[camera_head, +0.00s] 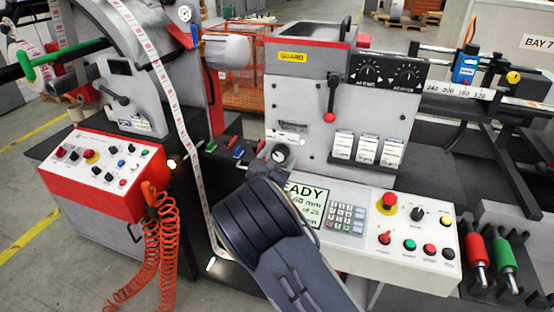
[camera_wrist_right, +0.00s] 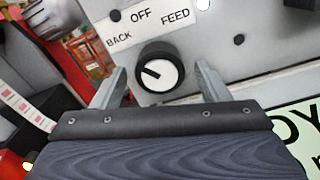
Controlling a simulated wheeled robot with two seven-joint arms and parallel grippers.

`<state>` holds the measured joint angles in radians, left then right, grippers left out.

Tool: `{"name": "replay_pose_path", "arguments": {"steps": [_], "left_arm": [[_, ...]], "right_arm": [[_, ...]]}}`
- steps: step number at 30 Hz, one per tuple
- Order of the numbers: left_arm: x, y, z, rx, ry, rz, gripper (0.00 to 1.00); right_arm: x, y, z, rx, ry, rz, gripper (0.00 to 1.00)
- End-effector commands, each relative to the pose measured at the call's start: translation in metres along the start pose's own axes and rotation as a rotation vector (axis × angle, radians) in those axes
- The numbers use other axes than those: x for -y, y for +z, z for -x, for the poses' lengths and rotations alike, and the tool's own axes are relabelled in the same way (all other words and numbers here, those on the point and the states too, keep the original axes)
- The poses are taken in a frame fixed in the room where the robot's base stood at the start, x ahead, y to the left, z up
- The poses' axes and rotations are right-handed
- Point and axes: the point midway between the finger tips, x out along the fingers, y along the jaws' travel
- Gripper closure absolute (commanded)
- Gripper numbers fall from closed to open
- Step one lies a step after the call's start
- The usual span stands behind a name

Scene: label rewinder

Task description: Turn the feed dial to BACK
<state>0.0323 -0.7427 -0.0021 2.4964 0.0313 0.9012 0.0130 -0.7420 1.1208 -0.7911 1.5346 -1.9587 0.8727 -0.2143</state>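The feed dial (camera_head: 281,154) is a small round knob on the machine's grey front, just above the display. In the right wrist view the dial (camera_wrist_right: 160,72) has a black rim and a white face. Its dark mark points left and slightly up, on the BACK side of the label strip (camera_wrist_right: 148,28) reading BACK, OFF, FEED. My right gripper (camera_wrist_right: 162,76) is open, with one finger on each side of the dial and gaps visible between. In the head view my right gripper (camera_head: 268,166) is at the dial, its fingers partly hidden. My left gripper is not in view.
A red emergency button (camera_head: 387,202) and several coloured buttons are farther right. A label web (camera_head: 180,125) runs down at the left, near coiled orange hoses (camera_head: 160,240).

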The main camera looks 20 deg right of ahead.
Motion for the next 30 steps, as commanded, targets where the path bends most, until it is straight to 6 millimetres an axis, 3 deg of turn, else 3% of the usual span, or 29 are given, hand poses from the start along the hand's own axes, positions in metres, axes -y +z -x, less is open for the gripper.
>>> {"name": "replay_pose_path", "arguments": {"steps": [9,21,30], "left_arm": [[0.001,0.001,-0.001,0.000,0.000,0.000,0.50],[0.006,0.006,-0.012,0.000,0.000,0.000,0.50],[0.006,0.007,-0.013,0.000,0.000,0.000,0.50]], "right_arm": [[-0.001,0.000,0.004,0.001,0.001,-0.003,0.32],[-0.001,-0.001,0.066,-0.001,0.002,-0.002,0.32],[0.000,0.000,0.078,0.001,0.000,-0.001,0.32]]}}
